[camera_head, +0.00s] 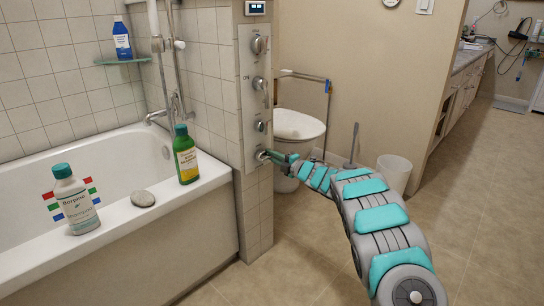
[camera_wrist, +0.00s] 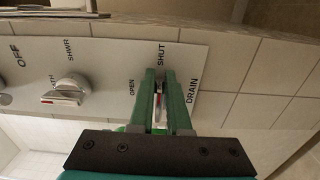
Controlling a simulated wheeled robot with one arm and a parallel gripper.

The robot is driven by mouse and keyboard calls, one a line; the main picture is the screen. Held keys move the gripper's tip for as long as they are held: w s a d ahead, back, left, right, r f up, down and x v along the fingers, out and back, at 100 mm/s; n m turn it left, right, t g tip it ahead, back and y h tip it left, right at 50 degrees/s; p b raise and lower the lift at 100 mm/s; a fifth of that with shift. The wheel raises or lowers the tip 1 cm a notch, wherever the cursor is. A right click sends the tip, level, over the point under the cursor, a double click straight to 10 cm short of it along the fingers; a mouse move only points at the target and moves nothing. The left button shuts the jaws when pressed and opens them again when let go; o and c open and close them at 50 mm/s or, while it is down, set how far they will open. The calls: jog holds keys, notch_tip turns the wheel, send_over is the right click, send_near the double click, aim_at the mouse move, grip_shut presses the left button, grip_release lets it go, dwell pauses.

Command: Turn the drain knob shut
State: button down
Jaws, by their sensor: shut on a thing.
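The drain knob (camera_head: 261,155) is the lowest knob on the pale control panel (camera_head: 250,100) at the end of the bathtub. My gripper (camera_head: 271,155) reaches it from the right. In the wrist view, the green fingers of my gripper (camera_wrist: 165,78) are shut on the drain knob (camera_wrist: 159,98), of which a narrow part with a red mark shows between them. The labels OPEN, SHUT and DRAIN are readable around it. The fingers hide most of the knob, so I cannot tell which label it points to.
Other knobs sit above on the panel; one (camera_wrist: 66,88) shows left in the wrist view. The bathtub (camera_head: 120,170) carries a green bottle (camera_head: 185,158), a white bottle (camera_head: 75,203) and a grey stone (camera_head: 143,199). A toilet (camera_head: 298,125) and a bin (camera_head: 394,172) stand behind my arm.

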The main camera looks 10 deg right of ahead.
jog(key=shift+s+a+f, duration=0.15)
jog(key=shift+a+f, duration=0.2)
jog(key=shift+a, duration=0.4)
jog(key=c, duration=0.9)
grip_release()
jog(key=shift+a+r, duration=0.1)
jog(key=shift+d+r, duration=0.2)
jog(key=shift+d, duration=0.45)
jog(key=shift+v, duration=3.75)
jog(key=shift+o, duration=0.3)
